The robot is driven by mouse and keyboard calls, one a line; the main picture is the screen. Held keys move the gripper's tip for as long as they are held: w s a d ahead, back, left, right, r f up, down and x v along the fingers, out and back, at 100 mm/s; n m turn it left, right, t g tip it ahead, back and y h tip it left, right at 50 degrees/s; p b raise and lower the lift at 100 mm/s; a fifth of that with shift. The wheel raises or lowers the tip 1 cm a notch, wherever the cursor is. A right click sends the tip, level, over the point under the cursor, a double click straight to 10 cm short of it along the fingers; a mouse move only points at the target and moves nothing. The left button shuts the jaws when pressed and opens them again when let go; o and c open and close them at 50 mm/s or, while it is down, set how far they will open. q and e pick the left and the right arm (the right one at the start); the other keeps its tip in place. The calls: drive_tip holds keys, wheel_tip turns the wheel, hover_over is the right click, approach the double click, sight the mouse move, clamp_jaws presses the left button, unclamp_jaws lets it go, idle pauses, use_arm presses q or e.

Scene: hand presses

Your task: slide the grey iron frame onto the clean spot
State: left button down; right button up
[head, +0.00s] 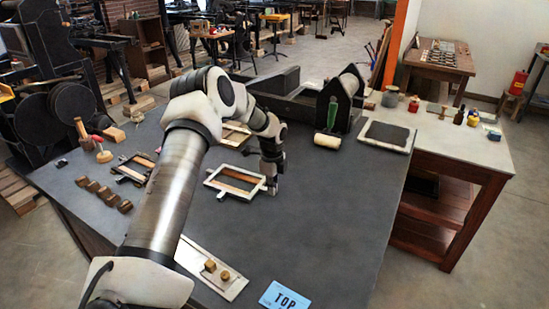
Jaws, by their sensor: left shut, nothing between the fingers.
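A light grey rectangular frame (211,183) with a short tab at its front lies flat on the dark table; a brown edge shows inside it. I take it as the grey iron frame. My left gripper (270,188) points down at the frame's right end, its fingers shut with nothing between them. It is very close to the frame's right edge; I cannot tell whether it touches. A darker frame (133,168) lies further left, and another pale frame (237,136) lies behind, partly hidden by my left arm. I cannot make out the clean spot. My right gripper is not in view.
Several brown metal pieces (103,194) lie at the left. A pale plate (218,270) with brass weights and a blue TOP card (284,296) lie in front. A white roller (327,141) and a dark slab (386,136) are behind right. The table right of the frame is bare.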

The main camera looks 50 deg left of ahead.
sight(282, 198)
use_arm(q)
drive_tip(key=d, duration=0.1)
drive_tip(key=w+d, duration=0.1)
drive_tip(key=d, duration=0.1)
drive_tip(key=shift+d+p, duration=0.15)
drive_tip(key=shift+p, duration=0.15)
drive_tip(key=shift+w+d+r+b, duration=0.3)
drive_tip(key=shift+d+r, duration=0.1)
drive_tip(key=shift+r, duration=0.2)
wheel_tip(282, 198, up, 9)
drive_tip(key=b, duration=0.1)
drive_tip(key=shift+s+f, duration=0.15)
drive_tip(key=shift+a, duration=0.1)
